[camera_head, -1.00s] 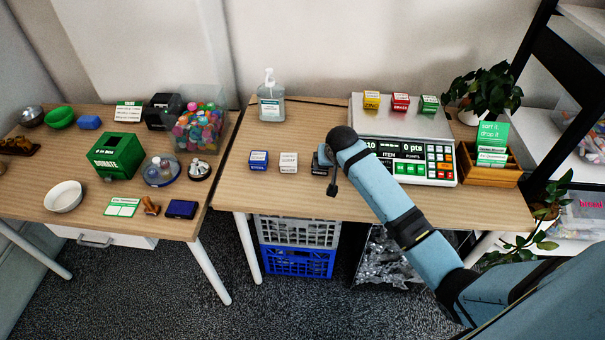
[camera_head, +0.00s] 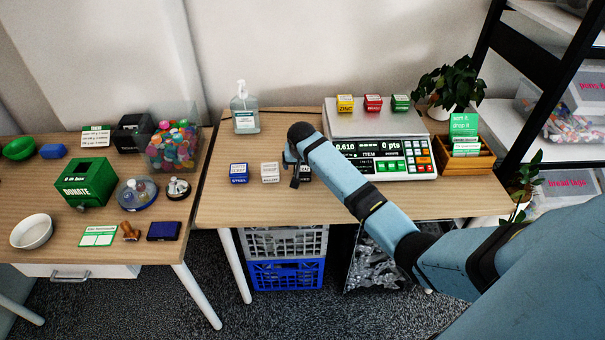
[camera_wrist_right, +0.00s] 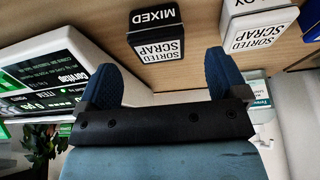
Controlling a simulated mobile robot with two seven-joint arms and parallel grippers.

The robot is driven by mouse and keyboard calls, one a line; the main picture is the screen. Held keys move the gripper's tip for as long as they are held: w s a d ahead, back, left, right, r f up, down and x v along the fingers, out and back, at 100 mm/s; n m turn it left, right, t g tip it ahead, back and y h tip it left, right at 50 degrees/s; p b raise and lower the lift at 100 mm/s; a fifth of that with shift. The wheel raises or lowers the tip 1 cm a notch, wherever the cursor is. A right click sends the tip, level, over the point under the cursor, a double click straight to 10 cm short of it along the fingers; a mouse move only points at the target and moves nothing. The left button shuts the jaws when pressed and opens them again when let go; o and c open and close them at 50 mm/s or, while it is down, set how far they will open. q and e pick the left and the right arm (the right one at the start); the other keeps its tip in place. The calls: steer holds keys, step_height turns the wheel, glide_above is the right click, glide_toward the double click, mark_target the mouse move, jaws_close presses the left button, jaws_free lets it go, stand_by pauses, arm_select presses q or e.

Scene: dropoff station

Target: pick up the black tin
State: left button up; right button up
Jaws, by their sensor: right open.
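The black tin (camera_wrist_right: 156,38) is labelled "MIXED" and "SORTED SCRAP". In the right wrist view it stands just beyond my right gripper's fingertips, in line with the gap between them. In the head view the black tin (camera_head: 306,173) is mostly hidden behind my right gripper (camera_head: 294,173), with a dark sliver showing at its right. My right gripper (camera_wrist_right: 158,72) is open, with nothing between its blue fingers. My left gripper is not in view.
A white tin (camera_head: 270,172) and a blue tin (camera_head: 238,173) stand to the left of the black tin. A scale (camera_head: 425,166) stands close on its right, with several small coloured tins on top. A sanitizer bottle (camera_head: 244,112) stands behind. The table front is clear.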

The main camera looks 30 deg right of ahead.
mark_target(303, 168)
steer(key=x, duration=0.5)
steer(key=shift+w+d+f+b, duration=0.1)
steer(key=shift+w+d+b, duration=0.15)
steer(key=shift+b, duration=0.15)
steer(key=c, duration=1.1)
steer(key=shift+c, duration=0.2)
